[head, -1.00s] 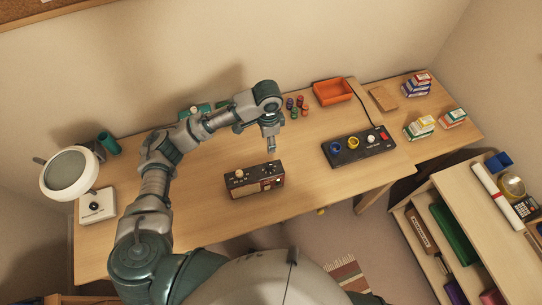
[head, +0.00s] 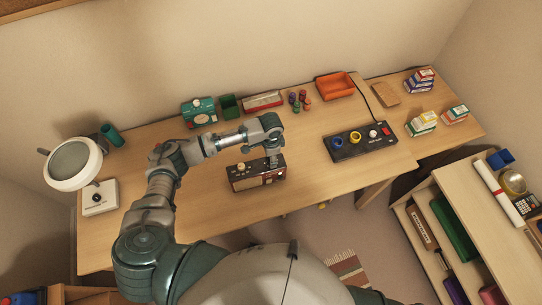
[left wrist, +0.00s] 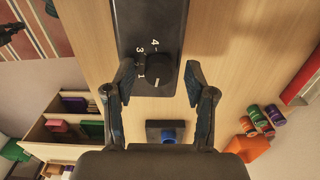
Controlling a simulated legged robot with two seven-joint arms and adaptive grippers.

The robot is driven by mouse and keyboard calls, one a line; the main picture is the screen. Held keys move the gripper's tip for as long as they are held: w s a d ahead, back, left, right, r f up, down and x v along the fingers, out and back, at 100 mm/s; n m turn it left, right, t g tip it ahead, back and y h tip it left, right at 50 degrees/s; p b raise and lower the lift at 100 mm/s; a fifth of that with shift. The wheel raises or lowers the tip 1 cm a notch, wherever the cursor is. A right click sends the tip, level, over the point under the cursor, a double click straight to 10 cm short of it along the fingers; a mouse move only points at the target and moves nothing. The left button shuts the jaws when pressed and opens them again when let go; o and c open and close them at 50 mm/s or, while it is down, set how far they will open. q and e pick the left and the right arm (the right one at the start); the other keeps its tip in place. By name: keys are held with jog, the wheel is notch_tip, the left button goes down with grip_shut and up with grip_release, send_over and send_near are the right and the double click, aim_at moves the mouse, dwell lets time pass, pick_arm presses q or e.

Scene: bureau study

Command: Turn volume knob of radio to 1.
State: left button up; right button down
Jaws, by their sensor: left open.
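The radio (head: 245,184) is a dark box with a reddish front panel and a pale knob on its left part, standing on the desk. In the left wrist view its black top (left wrist: 150,20) fills the upper middle. My left gripper (left wrist: 159,68) is open, one fingertip on each side of the knob, with no clear contact. In the head view the left gripper (head: 272,161) is over the radio's right part.
A black control panel (head: 345,153) with coloured knobs stands to the right. Behind are an orange tray (head: 335,86), small coloured cylinders (head: 300,101) and a green box (head: 198,111). A lamp (head: 72,163) and a white box (head: 99,198) stand left. The desk in front is clear.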

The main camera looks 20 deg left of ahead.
pick_arm(q)
jog(key=shift+r, duration=0.1)
grip_shut()
jog(key=m+p, duration=0.3)
jog(key=shift+s+r, duration=0.1)
jog(key=shift+r, duration=0.05)
jog(key=shift+m+p, duration=0.8)
jog(key=shift+m, duration=0.4)
jog(key=shift+m+p, duration=0.5)
jog(key=shift+m, duration=0.6)
grip_release()
jog(key=shift+f, duration=0.2)
